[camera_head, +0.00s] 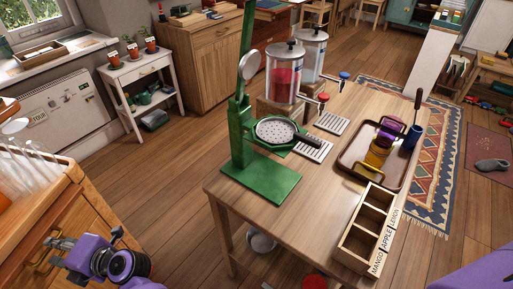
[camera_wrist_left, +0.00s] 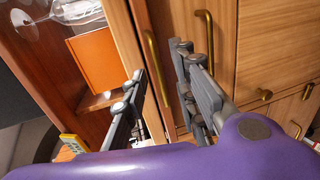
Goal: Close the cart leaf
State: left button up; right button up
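The wooden cart (camera_head: 75,205) stands at the left edge of the head view, with glassware on top and brass handles on its front. In the left wrist view a narrow wooden leaf (camera_wrist_left: 160,30) with an upright brass handle (camera_wrist_left: 157,68) stands beside an open compartment. Whether the leaf is fully open cannot be told. My left gripper (camera_head: 58,252) is close to the cart front. In the wrist view the gripper (camera_wrist_left: 165,95) has its fingers apart, with the leaf and handle seen between them. Contact with the handle is unclear. My right gripper is out of view.
An orange box (camera_wrist_left: 94,60) shows in the compartment. A wooden table (camera_head: 315,190) with a green press (camera_head: 262,180), a tray (camera_head: 350,158) and a labelled wooden box (camera_head: 368,222) stands right of the cart. Bare floor (camera_head: 165,190) lies between them.

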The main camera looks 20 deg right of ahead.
pick_arm(q)
jog(key=shift+x, duration=1.65)
jog(key=shift+c, duration=0.2)
grip_shut()
